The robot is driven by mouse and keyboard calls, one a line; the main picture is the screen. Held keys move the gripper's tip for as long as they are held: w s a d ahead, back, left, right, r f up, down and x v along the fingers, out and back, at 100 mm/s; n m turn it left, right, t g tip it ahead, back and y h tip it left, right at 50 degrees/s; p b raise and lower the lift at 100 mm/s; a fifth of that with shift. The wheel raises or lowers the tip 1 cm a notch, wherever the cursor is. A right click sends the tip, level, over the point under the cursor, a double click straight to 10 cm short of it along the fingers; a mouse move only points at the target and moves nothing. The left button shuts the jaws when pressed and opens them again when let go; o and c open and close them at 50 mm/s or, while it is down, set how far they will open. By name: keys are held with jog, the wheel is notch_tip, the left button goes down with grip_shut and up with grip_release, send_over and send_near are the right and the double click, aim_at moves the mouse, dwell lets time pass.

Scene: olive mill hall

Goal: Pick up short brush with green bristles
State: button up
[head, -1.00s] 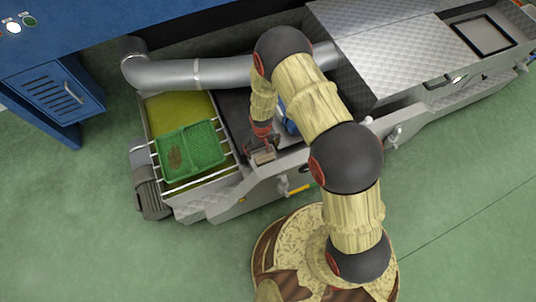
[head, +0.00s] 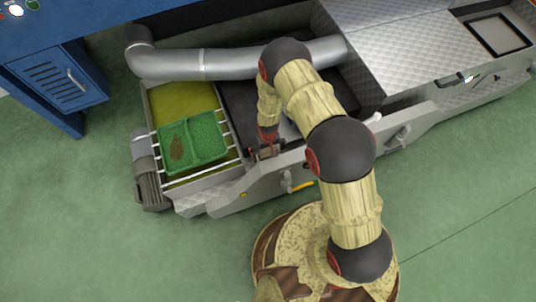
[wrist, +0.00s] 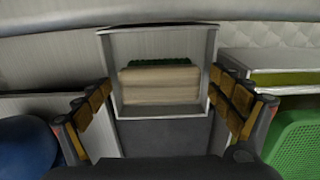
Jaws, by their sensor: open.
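The short brush shows in the wrist view as a pale wooden block (wrist: 160,84) with a strip of green bristles (wrist: 160,62) along its far top edge. It lies inside a small open-fronted metal box (wrist: 211,68). My gripper (wrist: 160,106) is open, its padded fingers to the left and right of the box, with nothing held between them. In the head view my gripper (head: 266,152) is low at the machine's front edge, right of the green tray. I cannot make out the brush in that view.
A green perforated tray (head: 207,136) with a brown patch sits on bars over a yellow-green basin (head: 180,102). A blue rounded object (wrist: 25,148) is left of my gripper in the wrist view. A thick metal pipe (head: 235,62) runs behind. A valve handle (head: 302,186) sticks out in front.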

aim_at(268, 151)
jog(key=shift+c, duration=0.6)
jog(key=c, duration=1.1)
jog(key=shift+c, duration=0.4)
jog(key=shift+r, duration=0.1)
notch_tip(268, 151, up, 10)
jog(key=p, duration=0.4)
jog(key=o, duration=0.6)
jog(key=shift+c, duration=1.1)
